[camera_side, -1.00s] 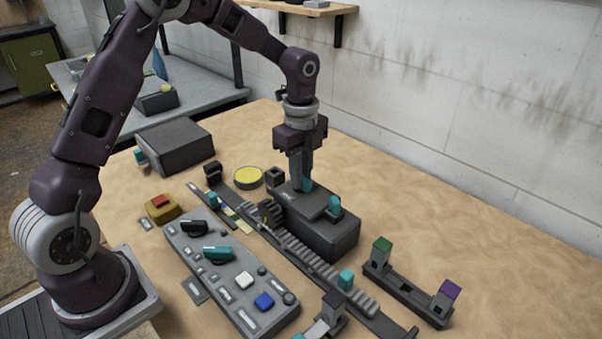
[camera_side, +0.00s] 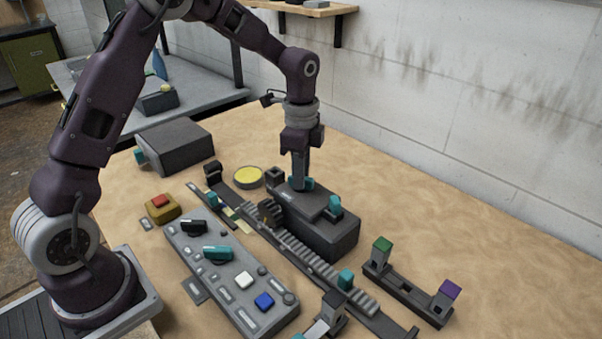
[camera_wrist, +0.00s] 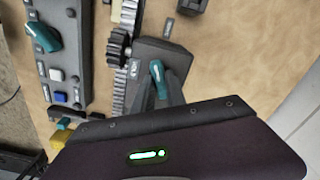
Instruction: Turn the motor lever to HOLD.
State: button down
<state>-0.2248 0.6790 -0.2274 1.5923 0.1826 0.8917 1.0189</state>
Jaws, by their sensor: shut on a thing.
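The motor housing (camera_side: 330,228) is a dark grey box beside the toothed rack. A teal motor lever (camera_wrist: 157,73) sits on top of it, and a bit of it shows in the side view (camera_side: 309,183). My gripper (camera_side: 300,184) points straight down at the far end of the housing. Its fingers (camera_wrist: 160,92) are shut on the lever and hide part of it. A small label (camera_wrist: 134,69) lies beside the lever in the wrist view; I cannot surely read it. A second teal handle (camera_side: 335,206) stands at the housing's near right edge.
A grey control panel (camera_side: 230,268) with black and teal knobs and white and blue buttons lies left of the rack (camera_side: 305,257). A yellow disc (camera_side: 248,177) lies behind it. A bracket with green and purple blocks (camera_side: 408,292) stands right. The far right table is clear.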

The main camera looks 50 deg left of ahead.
jog(key=n, duration=1.2)
jog(key=shift+n, duration=0.3)
dwell(0.3)
jog(key=c, duration=1.4)
grip_release()
jog(key=shift+o, duration=0.2)
jog(key=shift+r, duration=0.15)
notch_tip(320, 180, up, 6)
jog(key=shift+r, duration=0.45)
